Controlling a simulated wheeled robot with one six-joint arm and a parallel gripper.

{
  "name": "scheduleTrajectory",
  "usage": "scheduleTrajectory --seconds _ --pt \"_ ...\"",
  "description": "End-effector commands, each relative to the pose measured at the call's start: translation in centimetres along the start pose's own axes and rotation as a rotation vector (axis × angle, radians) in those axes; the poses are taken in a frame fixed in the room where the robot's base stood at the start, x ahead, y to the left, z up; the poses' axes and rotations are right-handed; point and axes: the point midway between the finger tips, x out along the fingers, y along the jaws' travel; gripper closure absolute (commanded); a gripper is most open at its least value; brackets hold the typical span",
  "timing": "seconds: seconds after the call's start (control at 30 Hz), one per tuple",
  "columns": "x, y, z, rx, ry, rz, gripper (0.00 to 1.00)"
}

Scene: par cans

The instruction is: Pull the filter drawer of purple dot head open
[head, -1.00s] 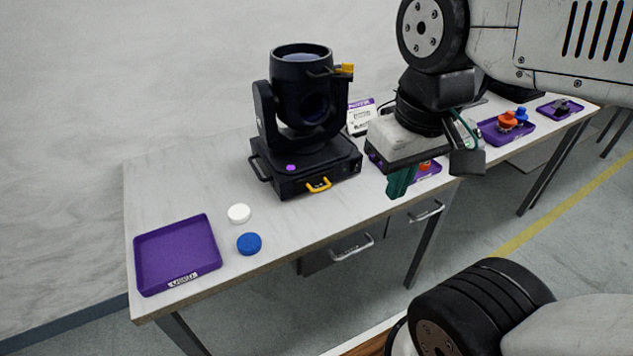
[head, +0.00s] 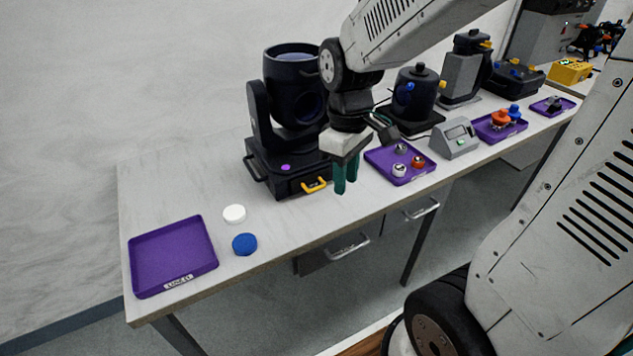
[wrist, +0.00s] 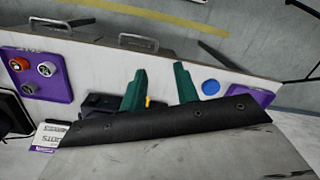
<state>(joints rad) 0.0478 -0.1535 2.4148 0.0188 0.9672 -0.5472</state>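The purple dot head (head: 293,95) is a black moving light standing on the table, with a purple dot (head: 285,167) on its base. A yellow handle (head: 315,186) marks the filter drawer on the front of the base; the drawer looks flush with it. My gripper (head: 346,190) has green fingers pointing down, just right of the handle in the head view and apart from it. In the wrist view my gripper (wrist: 160,84) is open, with a bit of the yellow handle (wrist: 148,101) showing between and beyond the fingers. Part of the base is hidden there.
A white cap (head: 234,214), a blue cap (head: 245,244) and an empty purple tray (head: 203,222) lie to the left. A purple tray (head: 411,177) with small parts and a grey device (head: 455,138) stand to the right. The table front before the handle is clear.

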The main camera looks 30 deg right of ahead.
Motion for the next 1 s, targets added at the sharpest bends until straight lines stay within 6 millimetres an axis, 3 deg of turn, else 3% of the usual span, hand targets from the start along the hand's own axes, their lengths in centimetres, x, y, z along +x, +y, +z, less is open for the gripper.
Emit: scheduleTrajectory --seconds 0.1,0.2,0.3,0.43,0.67,1.0 --pt "3.3 2.7 -3.9 -0.290 0.019 0.009 0.69" --pt "5.3 4.7 -6.9 -0.560 0.058 0.051 0.69" --pt "5.8 6.2 -9.2 -0.797 0.096 0.117 0.69" --pt "5.0 7.2 -10.9 -1.018 0.128 0.208 0.69" --pt "5.4 7.5 -11.4 -1.153 0.124 0.241 0.69" --pt "10.5 8.1 -12.5 -1.152 0.123 0.238 0.69"
